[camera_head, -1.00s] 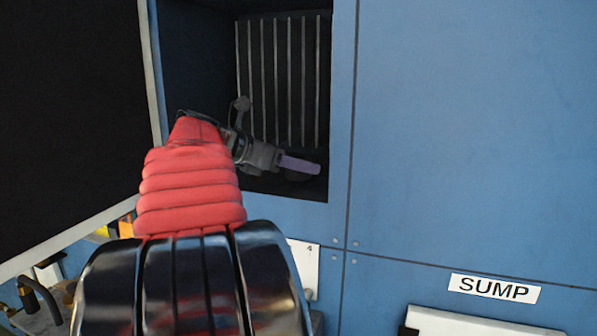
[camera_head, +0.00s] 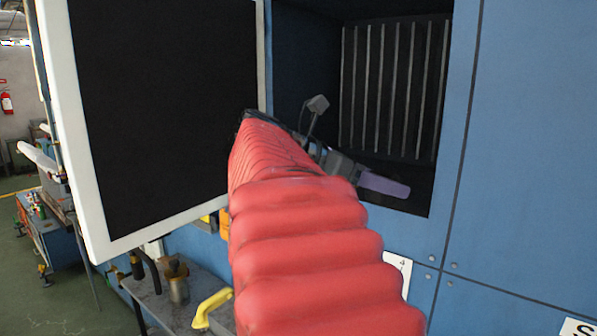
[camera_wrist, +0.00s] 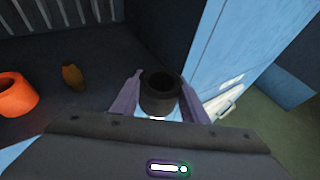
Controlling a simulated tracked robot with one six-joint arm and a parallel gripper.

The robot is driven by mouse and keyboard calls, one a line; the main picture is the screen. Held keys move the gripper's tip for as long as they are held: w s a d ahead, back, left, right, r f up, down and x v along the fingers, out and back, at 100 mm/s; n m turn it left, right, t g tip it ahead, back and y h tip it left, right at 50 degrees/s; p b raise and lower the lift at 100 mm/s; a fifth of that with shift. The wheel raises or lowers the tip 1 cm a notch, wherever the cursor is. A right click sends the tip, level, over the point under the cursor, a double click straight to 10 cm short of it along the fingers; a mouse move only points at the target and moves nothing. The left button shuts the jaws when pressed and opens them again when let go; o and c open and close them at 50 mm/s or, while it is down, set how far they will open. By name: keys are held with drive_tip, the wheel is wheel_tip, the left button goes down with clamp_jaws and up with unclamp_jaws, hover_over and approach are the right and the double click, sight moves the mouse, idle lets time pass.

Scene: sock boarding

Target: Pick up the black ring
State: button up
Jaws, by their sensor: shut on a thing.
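The black ring (camera_wrist: 160,97) is a short dark cylinder with an open top. In the wrist view it sits between the two purple fingers of my gripper (camera_wrist: 161,98), which are shut on it. In the head view my gripper (camera_head: 383,186) is at the lower front of the open cabinet compartment. Only one purple finger shows clearly there, and I cannot make out the ring in that view.
An orange ring (camera_wrist: 15,95) and a small brown object (camera_wrist: 73,77) are on the dark compartment floor. Upright metal slats (camera_head: 395,90) line the back. The open black door (camera_head: 165,100) is at left, and a blue cabinet wall (camera_head: 535,160) at right.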

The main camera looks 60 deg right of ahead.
sight(374, 192)
drive_tip(key=shift+a, duration=2.75)
